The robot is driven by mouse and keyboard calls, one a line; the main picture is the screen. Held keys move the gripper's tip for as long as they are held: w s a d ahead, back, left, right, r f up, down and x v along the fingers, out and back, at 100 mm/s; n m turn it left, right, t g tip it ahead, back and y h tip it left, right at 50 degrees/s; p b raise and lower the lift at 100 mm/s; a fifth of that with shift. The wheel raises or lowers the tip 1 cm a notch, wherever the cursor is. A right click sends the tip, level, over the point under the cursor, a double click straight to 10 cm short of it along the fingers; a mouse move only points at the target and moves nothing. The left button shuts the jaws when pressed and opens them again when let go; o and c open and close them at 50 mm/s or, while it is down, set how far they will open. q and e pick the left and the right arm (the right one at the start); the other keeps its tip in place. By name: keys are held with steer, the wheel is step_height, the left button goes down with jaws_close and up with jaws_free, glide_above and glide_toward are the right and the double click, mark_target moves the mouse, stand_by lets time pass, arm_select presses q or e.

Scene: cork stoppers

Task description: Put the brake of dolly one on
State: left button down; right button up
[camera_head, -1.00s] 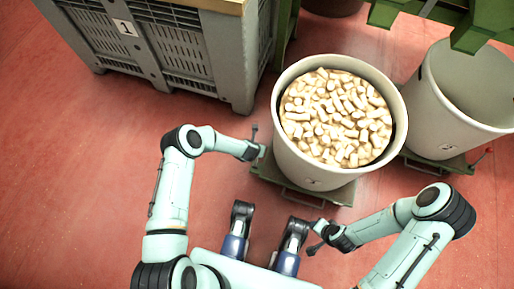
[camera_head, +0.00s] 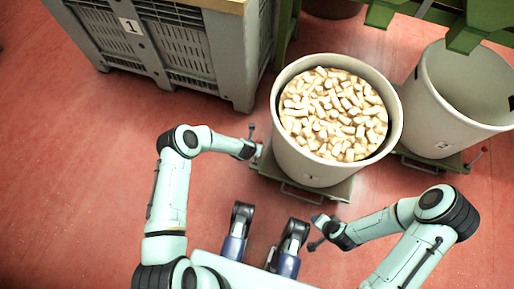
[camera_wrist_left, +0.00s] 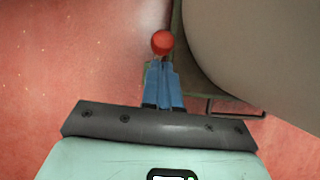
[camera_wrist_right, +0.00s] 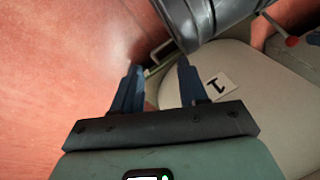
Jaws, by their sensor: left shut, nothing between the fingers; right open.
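Dolly one (camera_head: 335,190) is a green platform under a beige drum (camera_head: 312,170) heaped with corks. The drum's label "1" (camera_wrist_right: 219,87) shows in the right wrist view. The dolly's brake lever has a red ball knob (camera_wrist_left: 162,42), seen in the left wrist view beside the drum. My left gripper (camera_wrist_left: 162,64) is shut and empty, its fingertips right at the knob in the picture; whether they touch cannot be told. In the head view it is at the dolly's left side (camera_head: 256,150). My right gripper (camera_wrist_right: 160,66) is open and empty, near the dolly's front right.
A second, empty drum (camera_head: 450,115) marked 2 stands on its own dolly at right, with a red-knobbed lever (camera_head: 484,150). A grey crate (camera_head: 190,50) marked 1 stands at back left. Green framework (camera_head: 465,38) is behind. The red floor (camera_head: 70,180) at left is clear.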

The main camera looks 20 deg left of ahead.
arm_select(q)
step_height(320, 180, up, 10)
steer(key=s+p, duration=0.1)
steer(key=p, duration=0.2)
steer(key=shift+s+a, duration=0.2)
steer(key=shift+s, duration=0.2)
arm_select(e)
steer(key=s+a+r+g+y, duration=0.1)
steer(key=s+a+r, duration=0.1)
steer(key=s+r, duration=0.2)
steer(key=shift+s+a+r, duration=0.15)
steer(key=shift+s+a, duration=0.05)
steer(key=shift+a, duration=0.1)
arm_select(q)
steer(key=shift+s, duration=0.1)
